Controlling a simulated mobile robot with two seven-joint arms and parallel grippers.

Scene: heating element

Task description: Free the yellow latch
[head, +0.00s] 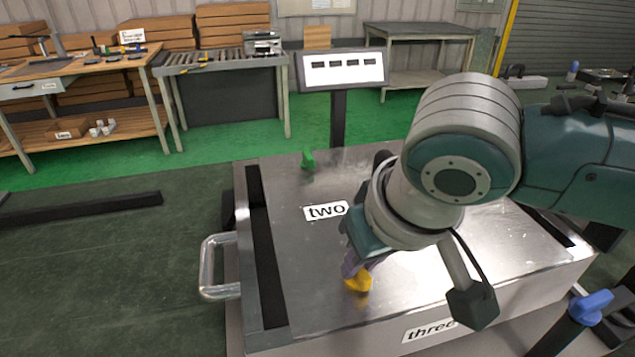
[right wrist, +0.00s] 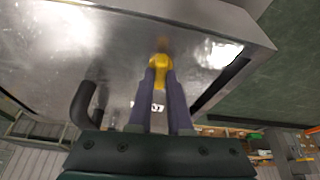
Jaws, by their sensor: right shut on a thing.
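The yellow latch (head: 358,283) stands on the metal top of the box, near its front left part. My right gripper (head: 352,268) comes down on it from above, and its purple fingers are shut on the latch. In the right wrist view the latch (right wrist: 159,63) sits between the two fingertips (right wrist: 160,72). My wrist hides part of the box top behind it. My left gripper is not in view.
The metal box (head: 300,258) has a "two" label, a "three" label and a side handle (head: 217,268). A green latch (head: 308,160) stands at its back left, and a blue knob (head: 591,306) is at lower right. A display (head: 343,69) stands behind.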

